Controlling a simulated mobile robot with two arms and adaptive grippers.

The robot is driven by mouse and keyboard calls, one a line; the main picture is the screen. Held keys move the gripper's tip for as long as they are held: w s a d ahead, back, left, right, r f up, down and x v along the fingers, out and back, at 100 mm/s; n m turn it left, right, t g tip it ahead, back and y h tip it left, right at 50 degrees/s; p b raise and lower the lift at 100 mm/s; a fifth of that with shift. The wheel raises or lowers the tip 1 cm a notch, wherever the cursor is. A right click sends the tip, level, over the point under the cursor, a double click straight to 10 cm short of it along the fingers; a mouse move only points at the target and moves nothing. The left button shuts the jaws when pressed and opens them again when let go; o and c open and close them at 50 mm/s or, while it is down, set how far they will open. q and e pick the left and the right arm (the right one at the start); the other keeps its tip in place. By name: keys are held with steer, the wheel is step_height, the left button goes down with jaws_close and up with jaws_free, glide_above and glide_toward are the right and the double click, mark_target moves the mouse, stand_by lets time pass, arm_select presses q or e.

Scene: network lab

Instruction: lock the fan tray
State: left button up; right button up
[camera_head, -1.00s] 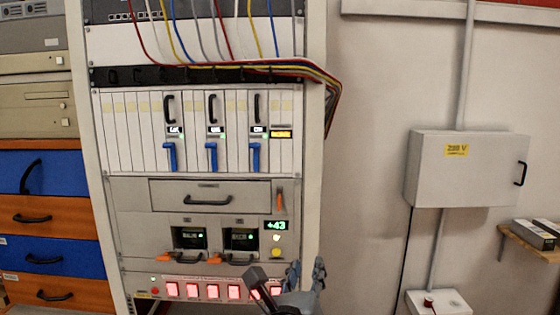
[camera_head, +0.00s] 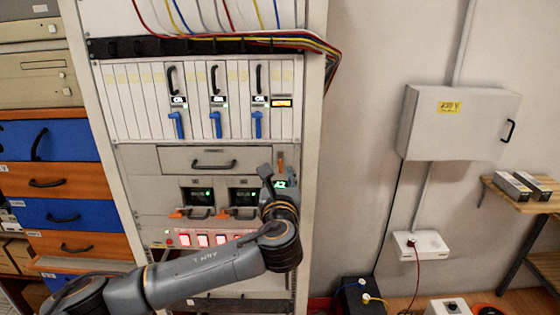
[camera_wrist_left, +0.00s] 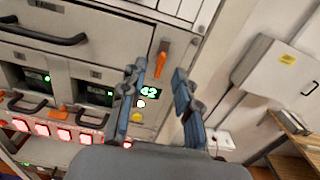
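The fan tray (camera_head: 235,158) is a wide grey panel with a black handle in the rack. It also shows at the upper left of the left wrist view (camera_wrist_left: 100,40). An orange lever (camera_head: 281,161) stands roughly upright at its right end; it also shows in the left wrist view (camera_wrist_left: 157,62). My left gripper (camera_head: 275,178) is just below the lever in the head view, partly covering the green display. In the left wrist view its two fingers (camera_wrist_left: 158,97) are apart with nothing between them, and the lever is beyond them. My right gripper is not in view.
Two power units (camera_head: 197,196) with orange tabs sit below the tray, above a row of lit red switches (camera_head: 203,240). Cards with blue levers (camera_head: 215,125) are above. A yellow button (camera_wrist_left: 137,117) is near the fingers. A grey wall box (camera_head: 455,125) hangs to the right.

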mark_target(280, 167)
arm_select(q)
steer(key=shift+w+p, duration=0.35)
steer(key=shift+w, duration=1.35)
jaws_close()
